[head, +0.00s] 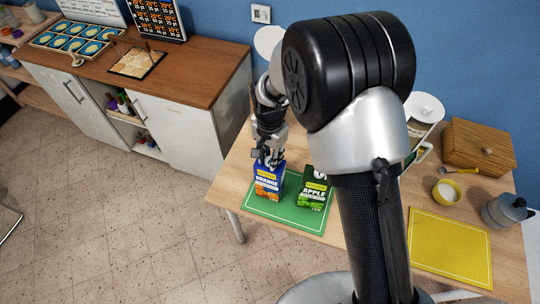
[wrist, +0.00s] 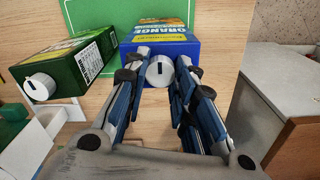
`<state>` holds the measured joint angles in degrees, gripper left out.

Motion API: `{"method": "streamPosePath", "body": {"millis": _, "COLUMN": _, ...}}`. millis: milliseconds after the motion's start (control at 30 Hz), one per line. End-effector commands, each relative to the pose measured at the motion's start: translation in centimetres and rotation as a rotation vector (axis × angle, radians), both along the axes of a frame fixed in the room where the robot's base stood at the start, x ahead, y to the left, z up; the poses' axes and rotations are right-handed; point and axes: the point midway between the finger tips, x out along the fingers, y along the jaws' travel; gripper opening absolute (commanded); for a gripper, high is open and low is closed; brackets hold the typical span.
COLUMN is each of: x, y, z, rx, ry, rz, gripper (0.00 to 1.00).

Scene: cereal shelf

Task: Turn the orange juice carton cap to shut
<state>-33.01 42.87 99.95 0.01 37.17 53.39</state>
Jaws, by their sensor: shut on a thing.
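The orange juice carton (head: 268,184) is blue and orange and stands upright on the green mat (head: 259,211). It also shows at the top of the wrist view (wrist: 160,36). Its white cap (wrist: 160,71) has a dark line across it and sits between my fingertips. My gripper (head: 270,160) points down onto the top of this carton. In the wrist view my gripper (wrist: 161,72) has its two fingers on either side of the cap, shut on it. The head view hides the cap behind the fingers.
A green apple juice carton (head: 314,190) with a white cap (wrist: 39,86) stands close to the right in the head view. A yellow mat (head: 449,246), a yellow cup (head: 446,192), a moka pot (head: 511,211) and a wooden box (head: 477,149) are farther right on the table.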

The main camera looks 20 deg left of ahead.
Motion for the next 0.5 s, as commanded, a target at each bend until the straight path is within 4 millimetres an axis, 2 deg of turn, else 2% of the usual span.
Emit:
{"method": "streamPosePath", "body": {"millis": 33, "x": 0.00, "y": 0.00, "z": 0.00, "rx": 0.000, "ry": 0.000, "rz": 0.000, "gripper": 0.26}}
{"method": "streamPosePath", "body": {"millis": 333, "x": 0.00, "y": 0.00, "z": 0.00, "rx": 0.000, "ry": 0.000, "rz": 0.001, "gripper": 0.46}}
{"method": "streamPosePath", "body": {"millis": 500, "x": 0.00, "y": 0.00, "z": 0.00, "rx": 0.000, "ry": 0.000, "rz": 0.001, "gripper": 0.46}}
